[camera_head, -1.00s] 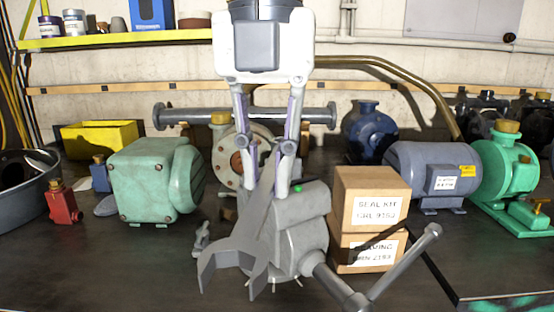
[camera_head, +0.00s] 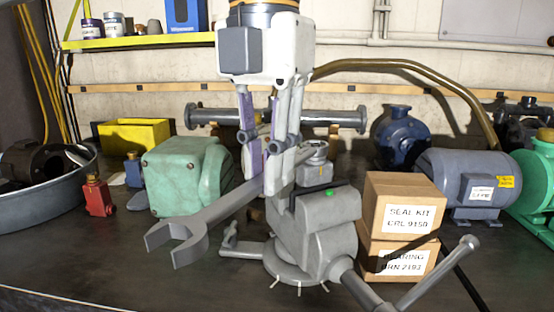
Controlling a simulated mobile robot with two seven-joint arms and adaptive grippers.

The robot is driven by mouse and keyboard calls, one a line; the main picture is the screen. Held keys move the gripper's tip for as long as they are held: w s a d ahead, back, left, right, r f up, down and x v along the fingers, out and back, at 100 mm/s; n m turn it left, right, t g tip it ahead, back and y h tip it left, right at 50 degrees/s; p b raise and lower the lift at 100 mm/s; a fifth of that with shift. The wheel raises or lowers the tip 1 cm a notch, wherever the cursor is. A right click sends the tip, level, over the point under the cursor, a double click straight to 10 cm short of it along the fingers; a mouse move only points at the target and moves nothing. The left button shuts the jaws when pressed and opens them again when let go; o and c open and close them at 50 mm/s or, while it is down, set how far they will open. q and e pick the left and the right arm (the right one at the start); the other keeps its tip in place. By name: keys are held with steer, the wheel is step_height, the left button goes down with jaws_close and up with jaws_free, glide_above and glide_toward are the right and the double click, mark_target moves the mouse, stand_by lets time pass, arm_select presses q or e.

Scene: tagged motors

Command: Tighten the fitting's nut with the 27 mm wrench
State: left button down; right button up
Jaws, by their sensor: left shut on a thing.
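My left gripper (camera_head: 270,172) hangs in from the top centre, fingers pointing down and shut on a grey open-ended wrench (camera_head: 225,205). The wrench slants down to the left, its open jaw at the lower left, in the air above the bench. Any size mark on it is not readable. A grey vise (camera_head: 318,248) with a small green light stands just right of and below the gripper. A grey round part (camera_head: 315,152) shows behind the fingers; I cannot tell whether it is the fitting. No nut can be made out. My right gripper is not in view.
Two stacked cartons (camera_head: 400,205) stand right of the vise, whose handle (camera_head: 430,270) reaches right in front of them. A green gearbox (camera_head: 185,175), a red part (camera_head: 97,196) and a round tub (camera_head: 45,205) are at left. Bench room is free at front left.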

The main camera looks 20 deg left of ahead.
arm_select(q)
steer(key=shift+w+a+m, duration=0.15)
steer(key=shift+a+m, duration=0.4)
steer(key=shift+a, duration=0.05)
steer(key=shift+w+a+m, duration=0.15)
steer(key=shift+a+m, duration=0.4)
steer(key=shift+a, duration=0.05)
steer(key=shift+w+a+m, duration=0.25)
steer(key=shift+a+m, duration=0.25)
steer(key=shift+a, duration=0.05)
steer(key=shift+w+a+m, duration=0.25)
steer(key=shift+a+m, duration=0.25)
steer(key=shift+a, duration=0.05)
steer(key=shift+w+a+m, duration=0.7)
steer(key=shift+a+m, duration=0.3)
steer(key=shift+m, duration=0.1)
steer(key=shift+d, duration=0.1)
